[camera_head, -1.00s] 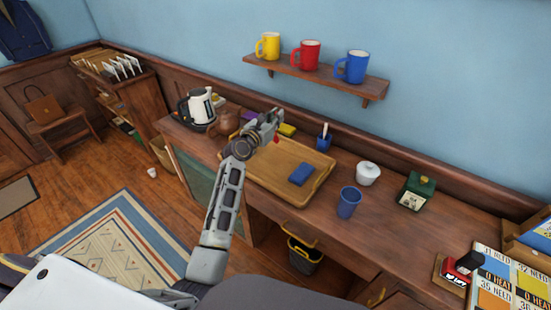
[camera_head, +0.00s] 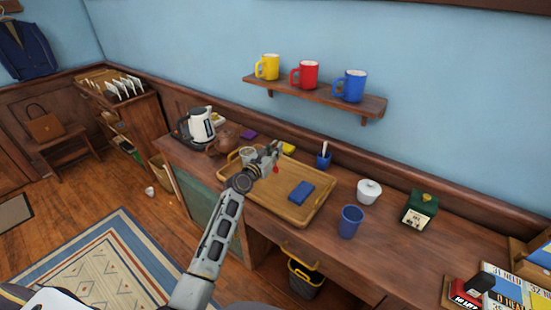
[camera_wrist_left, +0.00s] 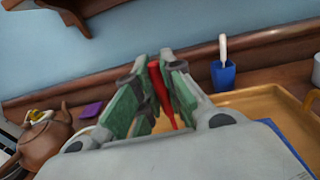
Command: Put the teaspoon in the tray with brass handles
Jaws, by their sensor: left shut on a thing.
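A light wooden tray (camera_head: 264,192) lies on the desk and also shows at the right in the left wrist view (camera_wrist_left: 262,100). My left gripper (camera_head: 274,154) is above the tray's far side. It is shut on a slim red thing (camera_wrist_left: 160,90), upright and slightly tilted between the fingers. Its lower end shows as a red spot in the head view (camera_head: 276,169). This may be the teaspoon; its other end is hidden. My right gripper is not in view.
A blue holder (camera_head: 324,160) with a white-handled thing stands behind the tray. A blue cup (camera_head: 350,222) and white lidded pot (camera_head: 369,191) stand to its right. A brown teapot (camera_head: 224,140) and kettle (camera_head: 200,125) stand left. A shelf (camera_head: 320,92) with mugs is above.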

